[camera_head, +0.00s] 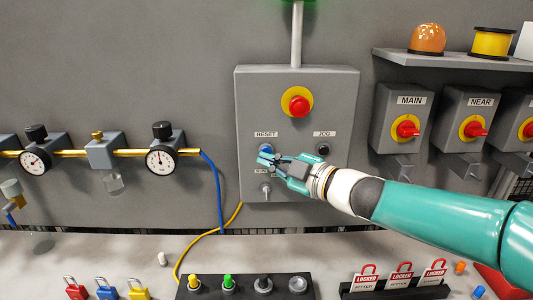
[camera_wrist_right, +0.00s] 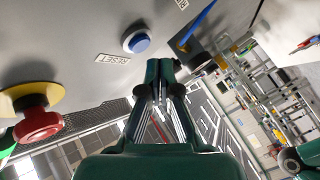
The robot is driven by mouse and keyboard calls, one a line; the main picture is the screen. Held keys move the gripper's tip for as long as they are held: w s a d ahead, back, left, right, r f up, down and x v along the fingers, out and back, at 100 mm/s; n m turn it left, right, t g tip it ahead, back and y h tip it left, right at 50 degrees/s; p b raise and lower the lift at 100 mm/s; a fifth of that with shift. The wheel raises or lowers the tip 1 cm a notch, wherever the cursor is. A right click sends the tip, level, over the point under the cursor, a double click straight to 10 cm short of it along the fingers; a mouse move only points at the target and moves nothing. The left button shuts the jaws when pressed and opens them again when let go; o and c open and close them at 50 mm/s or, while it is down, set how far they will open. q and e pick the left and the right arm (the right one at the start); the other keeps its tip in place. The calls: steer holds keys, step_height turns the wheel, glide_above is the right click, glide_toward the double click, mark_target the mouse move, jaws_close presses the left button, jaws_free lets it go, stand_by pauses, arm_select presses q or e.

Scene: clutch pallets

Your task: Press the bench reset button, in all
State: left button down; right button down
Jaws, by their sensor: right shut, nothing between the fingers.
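The reset button is a blue button (camera_head: 266,148) under the RESET label on the grey control box (camera_head: 250,100). In the wrist view the fingertips (camera_wrist_right: 160,68) show below and right of the button, with a gap in the picture. I cannot tell how far they are from the panel. The button's lower edge is partly hidden in the head view. My left gripper is not in view.
A red emergency stop (camera_head: 298,102) on a yellow disc sits above the button; a black JOG button (camera_head: 322,149) is to its right. A switch (camera_head: 265,189) lies below. MAIN and NEAR isolators (camera_head: 406,128) stand to the right, gauges (camera_head: 160,160) to the left.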

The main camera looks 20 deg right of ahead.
steer(key=s, duration=0.2)
steer(key=s+a+b, duration=0.1)
steer(key=s, duration=0.1)
steer(key=shift+s+a, duration=0.1)
steer(key=shift+s, duration=0.1)
stand_by(0.7)
